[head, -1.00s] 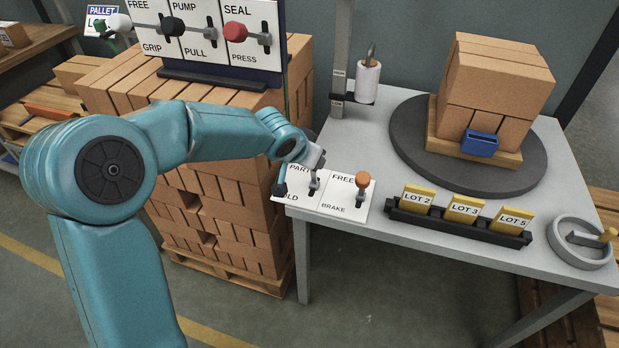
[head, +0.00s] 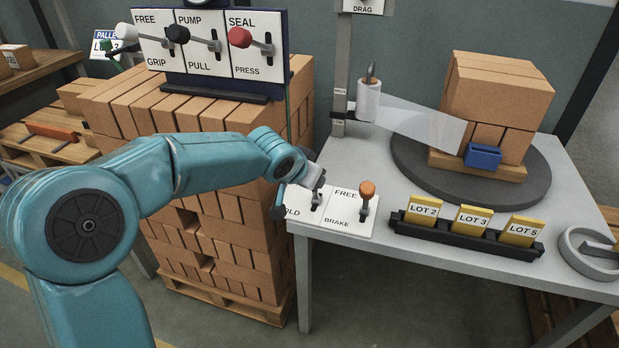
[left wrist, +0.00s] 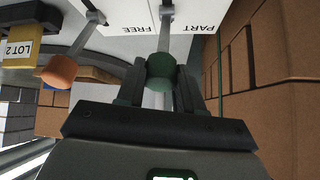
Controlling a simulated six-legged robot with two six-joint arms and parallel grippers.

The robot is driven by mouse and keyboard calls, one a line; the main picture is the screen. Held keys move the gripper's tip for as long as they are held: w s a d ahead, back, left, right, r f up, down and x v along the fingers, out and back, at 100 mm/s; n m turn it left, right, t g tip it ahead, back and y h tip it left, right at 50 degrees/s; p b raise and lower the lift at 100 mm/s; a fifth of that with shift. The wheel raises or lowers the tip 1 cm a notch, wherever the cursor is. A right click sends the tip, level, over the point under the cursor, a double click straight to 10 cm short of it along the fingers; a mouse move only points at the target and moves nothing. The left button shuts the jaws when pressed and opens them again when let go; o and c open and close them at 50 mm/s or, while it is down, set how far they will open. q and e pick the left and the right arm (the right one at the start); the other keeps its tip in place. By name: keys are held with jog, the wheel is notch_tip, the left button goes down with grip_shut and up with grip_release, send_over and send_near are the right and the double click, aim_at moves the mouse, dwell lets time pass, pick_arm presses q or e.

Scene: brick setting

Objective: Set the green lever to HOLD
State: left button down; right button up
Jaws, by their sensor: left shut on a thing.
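The green lever's knob (left wrist: 160,71) is between the fingers of my left gripper in the left wrist view, with its grey stem running to a slot in the white plate. My left gripper (left wrist: 161,82) is shut on this knob. In the head view the gripper (head: 312,180) is over the white plate (head: 300,222) at the table's left corner. It hides the knob and the PART label; part of HOLD shows below. I cannot tell exactly which setting the lever is at. My right gripper is not in view.
An orange-knobbed FREE/BRAKE lever (head: 367,188) stands close on the right. Beyond are a rack of yellow lot cards (head: 465,232) and bricks (head: 497,95) on a turntable (head: 408,170). Clear film (head: 420,122) runs from a roll (head: 368,101) to the bricks.

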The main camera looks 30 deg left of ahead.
pick_arm(q)
jog(key=shift+s+d+f, duration=0.1)
jog(key=shift+s+f, duration=0.1)
jog(key=shift+f, duration=0.2)
jog(key=c, duration=0.8)
grip_release()
jog(key=shift+o, duration=0.4)
jog(key=shift+r, duration=0.1)
jog(key=p+v, duration=0.2)
jog(key=v, duration=1.4)
jog(key=shift+r+p, duration=0.2)
jog(key=shift+p, duration=0.15)
